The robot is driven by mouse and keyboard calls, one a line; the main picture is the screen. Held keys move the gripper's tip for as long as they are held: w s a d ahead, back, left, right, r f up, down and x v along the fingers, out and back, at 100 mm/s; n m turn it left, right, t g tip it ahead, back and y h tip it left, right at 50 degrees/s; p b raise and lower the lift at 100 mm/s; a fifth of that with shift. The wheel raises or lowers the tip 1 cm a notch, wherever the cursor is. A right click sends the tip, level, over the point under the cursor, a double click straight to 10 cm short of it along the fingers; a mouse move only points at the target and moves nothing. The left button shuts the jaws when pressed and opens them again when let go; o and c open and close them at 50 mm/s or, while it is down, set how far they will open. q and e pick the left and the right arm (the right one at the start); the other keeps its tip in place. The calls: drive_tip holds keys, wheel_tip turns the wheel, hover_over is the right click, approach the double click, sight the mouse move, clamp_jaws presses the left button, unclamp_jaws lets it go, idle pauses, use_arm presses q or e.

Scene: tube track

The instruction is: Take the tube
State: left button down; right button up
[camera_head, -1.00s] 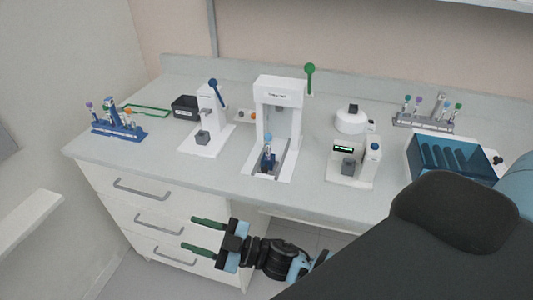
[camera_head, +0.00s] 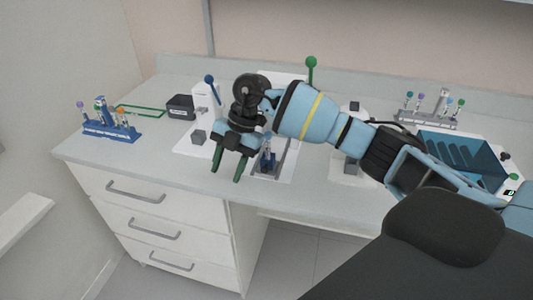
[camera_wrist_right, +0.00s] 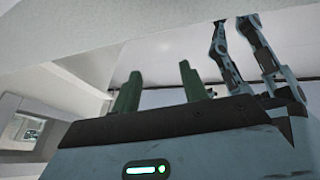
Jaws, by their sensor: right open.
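A tube with a blue cap (camera_head: 267,141) stands upright in a small holder in the white middle station (camera_head: 282,165), partly behind my right wrist. Other capped tubes stand in a blue rack (camera_head: 112,132) on the left and in a grey rack (camera_head: 427,120) at the back right. My right gripper (camera_head: 228,177) is open and empty, its green fingers pointing down near the counter's front edge, just left of the middle station in the picture. In the right wrist view both fingers (camera_wrist_right: 160,70) are apart with nothing between them. My left gripper is not in view.
A white press with a blue-knobbed lever (camera_head: 210,80) stands behind my right gripper. A black box (camera_head: 180,107) and green frame (camera_head: 140,111) lie left of it.

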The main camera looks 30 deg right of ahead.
sight(268, 133)
drive_tip(key=d+r+m+h, duration=0.1)
drive_tip(key=d+r, duration=0.1)
drive_tip(key=d, duration=0.2)
drive_tip(key=w+d+r+m+h, duration=0.1)
drive_tip(key=d+r+h, duration=0.1)
drive_tip(key=d+r, duration=0.1)
drive_tip(key=w+d+r+m+h, duration=0.1)
drive_tip(key=d+r+m+h, duration=0.1)
drive_tip(key=d, duration=0.4)
drive_tip(key=shift+w+r+t, duration=0.1)
drive_tip(key=shift+r+t, duration=0.3)
drive_tip(key=shift+r, duration=0.15)
drive_tip(key=shift+f, duration=3.95)
drive_tip(key=c, duration=0.9)
